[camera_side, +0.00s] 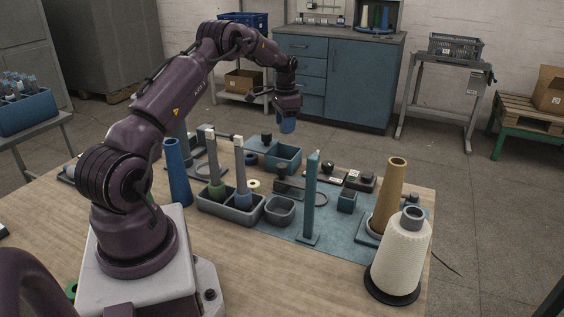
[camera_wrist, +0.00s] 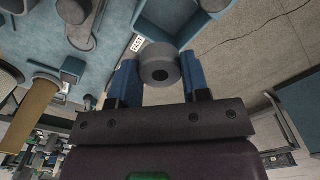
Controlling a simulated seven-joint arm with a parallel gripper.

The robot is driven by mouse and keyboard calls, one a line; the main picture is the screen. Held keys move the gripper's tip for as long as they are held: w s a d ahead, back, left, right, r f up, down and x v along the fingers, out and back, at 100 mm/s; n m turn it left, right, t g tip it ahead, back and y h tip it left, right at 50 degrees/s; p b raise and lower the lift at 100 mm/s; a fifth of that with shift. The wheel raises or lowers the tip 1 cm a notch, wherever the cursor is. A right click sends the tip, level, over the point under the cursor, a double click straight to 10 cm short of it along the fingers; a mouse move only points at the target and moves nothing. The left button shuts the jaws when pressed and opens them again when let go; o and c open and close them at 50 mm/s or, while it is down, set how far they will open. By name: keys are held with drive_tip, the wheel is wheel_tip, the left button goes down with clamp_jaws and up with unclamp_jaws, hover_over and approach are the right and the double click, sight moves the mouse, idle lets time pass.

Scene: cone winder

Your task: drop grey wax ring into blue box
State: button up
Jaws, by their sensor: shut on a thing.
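My gripper (camera_side: 287,126) hangs fingers-down above the far part of the workbench in the side view. In the side view the ring is too small or hidden to make out. The open-topped blue box (camera_side: 284,150) stands on the mat just below the gripper in the side view. In the wrist view part of the box (camera_wrist: 146,29) shows just beyond the ring. Its inside is only partly seen.
A thin blue post (camera_side: 311,200) stands nearer the camera. A grey two-part tray (camera_side: 230,213) holds two upright tools. A tan cone (camera_side: 388,190) and a white yarn cone (camera_side: 402,255) stand at the right. A tall blue cone (camera_side: 177,172) stands at the left.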

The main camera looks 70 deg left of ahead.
drive_tip(key=shift+f, duration=1.5)
drive_tip(key=o, duration=1)
wheel_tip(320, 180, up, 13)
